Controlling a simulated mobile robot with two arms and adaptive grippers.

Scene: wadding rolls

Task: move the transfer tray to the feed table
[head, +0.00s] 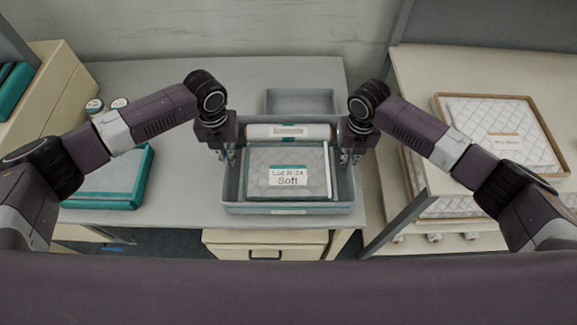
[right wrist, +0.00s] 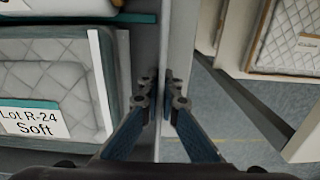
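The grey transfer tray (head: 290,209) is at the right end of the grey table (head: 150,85). It holds a quilted grey pad (head: 258,160) labelled "Lot R-24 Soft" and a pale roll (head: 262,132) behind it. My left gripper (head: 228,156) is at the tray's left wall, with fingers close about it. My right gripper (head: 350,158) is at the right wall; in the right wrist view its fingers (right wrist: 159,95) press on both sides of that wall. I cannot tell whether the tray touches the table. No label marks which table is the feed table.
A shallow grey bin (head: 300,98) lies behind the tray. A teal-edged stack (head: 120,185) and small jars (head: 95,106) are at the left. A beige table (head: 425,65) with a framed quilted pad (head: 480,115) stands at the right, across a narrow gap. A drawer unit (head: 225,243) is below.

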